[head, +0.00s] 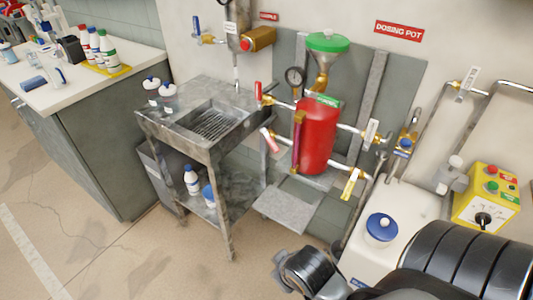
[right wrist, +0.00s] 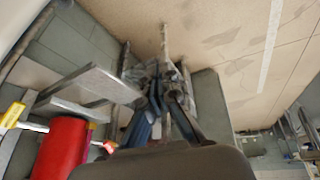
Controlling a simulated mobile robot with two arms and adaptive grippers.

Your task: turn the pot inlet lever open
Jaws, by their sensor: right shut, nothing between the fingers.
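The red dosing pot (head: 316,135) is fixed to a grey wall panel, with a funnel under a green lid (head: 328,41) above it. Its pipes carry an upper left red lever (head: 258,92), a lower left red lever (head: 270,140), a right white lever (head: 371,133) and a yellow lever (head: 352,184). Which one is the inlet lever I cannot tell. The pot also shows at the lower left of the right wrist view (right wrist: 62,148). My right gripper (right wrist: 165,98) is shut and empty, apart from the pot and levers. My left gripper is not in view.
A steel sink stand (head: 207,125) with bottles stands left of the pot. A grey shelf (head: 288,203) juts out below the pot. A white tank with a blue cap (head: 381,228) and a yellow control box (head: 486,198) stand at right. Floor at lower left is clear.

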